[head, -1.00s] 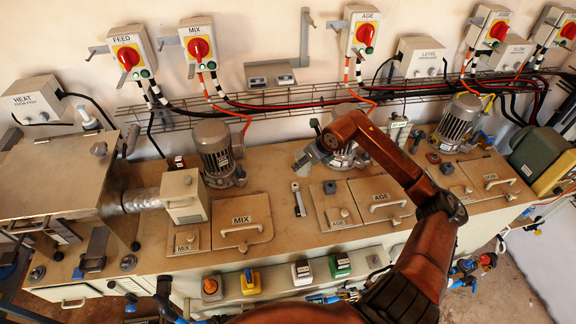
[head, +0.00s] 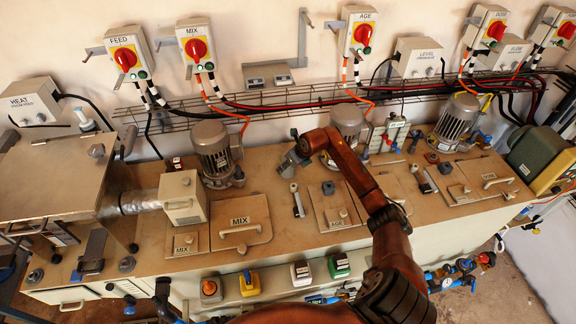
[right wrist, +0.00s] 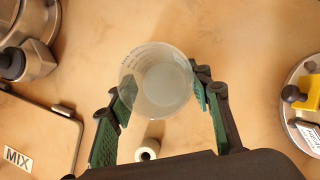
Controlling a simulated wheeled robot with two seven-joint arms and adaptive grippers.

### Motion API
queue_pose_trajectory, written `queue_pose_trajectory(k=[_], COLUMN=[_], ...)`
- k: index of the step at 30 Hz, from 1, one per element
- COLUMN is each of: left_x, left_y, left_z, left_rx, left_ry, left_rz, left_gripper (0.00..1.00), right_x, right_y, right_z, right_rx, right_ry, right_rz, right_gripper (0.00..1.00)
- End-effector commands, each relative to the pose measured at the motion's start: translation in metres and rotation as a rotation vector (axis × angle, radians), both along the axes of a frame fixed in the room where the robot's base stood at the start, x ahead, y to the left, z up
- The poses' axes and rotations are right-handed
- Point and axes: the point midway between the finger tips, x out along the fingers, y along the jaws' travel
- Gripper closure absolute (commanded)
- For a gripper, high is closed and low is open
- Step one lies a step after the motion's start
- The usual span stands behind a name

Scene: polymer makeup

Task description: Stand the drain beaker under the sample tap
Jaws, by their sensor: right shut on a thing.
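The clear beaker (right wrist: 160,82) shows in the right wrist view, between the green-padded fingers of my right gripper (right wrist: 165,95). The gripper is shut on it, and the tan bench top shows below. In the head view my right gripper (head: 289,165) is over the bench between the MIX motor and the AGE motor. The beaker cannot be made out clearly there. Several blue-handled valves (head: 455,275) sit low on the bench front at the right; I cannot tell which is the sample tap. My left gripper is not in view.
The MIX motor (head: 213,150) stands left of my right gripper and the AGE motor (head: 348,122) stands to its right. The MIX lid (head: 240,218) and a slim white-and-black piece (head: 297,200) lie in front. A wire cable tray (head: 260,108) runs along the wall.

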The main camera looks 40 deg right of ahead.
Motion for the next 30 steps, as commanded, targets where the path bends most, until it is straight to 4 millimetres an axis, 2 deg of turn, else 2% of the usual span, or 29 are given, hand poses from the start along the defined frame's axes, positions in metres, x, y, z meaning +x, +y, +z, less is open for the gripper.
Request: queue_pose_trajectory(k=[10, 11, 18, 26, 30], left_x=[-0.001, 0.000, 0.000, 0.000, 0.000], left_y=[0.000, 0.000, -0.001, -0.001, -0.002], left_z=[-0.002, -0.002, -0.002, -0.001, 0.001], left_rx=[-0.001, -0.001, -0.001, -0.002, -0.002], left_ry=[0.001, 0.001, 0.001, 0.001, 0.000], left_rz=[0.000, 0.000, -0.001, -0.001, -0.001], left_gripper=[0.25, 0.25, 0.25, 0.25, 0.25], right_x=[0.000, 0.000, 0.000, 0.000, -0.003], right_y=[-0.001, -0.001, 0.000, 0.000, -0.002], right_z=[-0.003, -0.002, -0.002, -0.001, 0.009], right_rx=[-0.002, -0.001, -0.001, 0.000, -0.004], right_ry=[-0.001, -0.001, -0.001, -0.002, -0.004], right_rz=[0.000, 0.000, 0.000, 0.000, -0.001], right_gripper=[0.78, 0.52, 0.37, 0.37, 0.37])
